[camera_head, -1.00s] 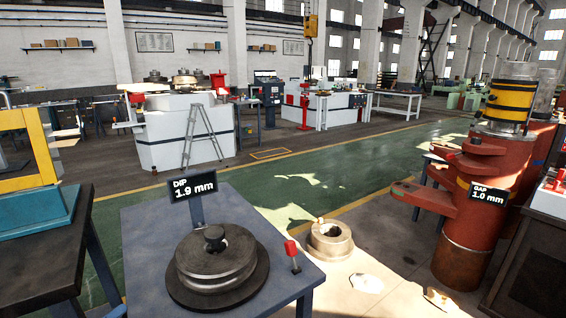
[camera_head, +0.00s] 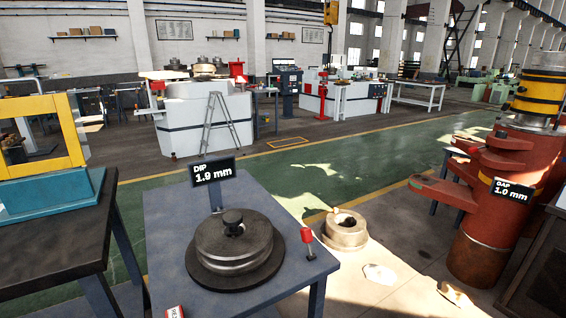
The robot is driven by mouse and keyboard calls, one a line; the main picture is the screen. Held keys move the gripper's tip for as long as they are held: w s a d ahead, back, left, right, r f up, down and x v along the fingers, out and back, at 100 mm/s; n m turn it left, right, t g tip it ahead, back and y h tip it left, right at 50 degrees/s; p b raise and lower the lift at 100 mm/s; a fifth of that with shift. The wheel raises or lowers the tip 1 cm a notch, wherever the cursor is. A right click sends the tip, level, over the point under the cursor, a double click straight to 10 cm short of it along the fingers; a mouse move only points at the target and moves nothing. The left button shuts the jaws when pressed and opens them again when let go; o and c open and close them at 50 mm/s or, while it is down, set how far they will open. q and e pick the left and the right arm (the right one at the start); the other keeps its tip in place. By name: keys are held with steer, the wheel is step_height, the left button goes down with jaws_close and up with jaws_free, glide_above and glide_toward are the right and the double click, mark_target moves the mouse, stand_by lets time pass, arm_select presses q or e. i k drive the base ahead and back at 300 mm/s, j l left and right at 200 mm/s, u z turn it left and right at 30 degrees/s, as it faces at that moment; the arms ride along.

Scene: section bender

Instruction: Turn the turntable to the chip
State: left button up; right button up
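The turntable (camera_head: 234,272) is a dark round plate on a blue-grey table (camera_head: 172,230). A stepped metal roller with a dark knob (camera_head: 233,240) sits on it. A red-topped chip-like marker (camera_head: 307,236) on a short stem stands at the table's right side, beside the plate and apart from it; I cannot tell whether this is the task's chip. A sign (camera_head: 214,171) behind the roller reads "DIP 1.9 mm". Neither of my grippers is in view.
A red machine (camera_head: 490,200) with a "GAP 1.0 mm" sign (camera_head: 511,190) stands at the right. A dark table with a teal-and-yellow frame (camera_head: 40,195) is at the left. A metal ring (camera_head: 345,230) lies on the floor. The green aisle behind looks clear.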

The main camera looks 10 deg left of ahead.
mark_target(233, 250)
steer(key=i+j, duration=0.1)
steer(key=j, duration=0.35)
steer(key=i+j, duration=0.15)
steer(key=j, duration=0.3)
steer(key=i+j, duration=0.1)
steer(key=j, duration=0.35)
steer(key=i+j+z, duration=0.1)
steer(key=j, duration=0.35)
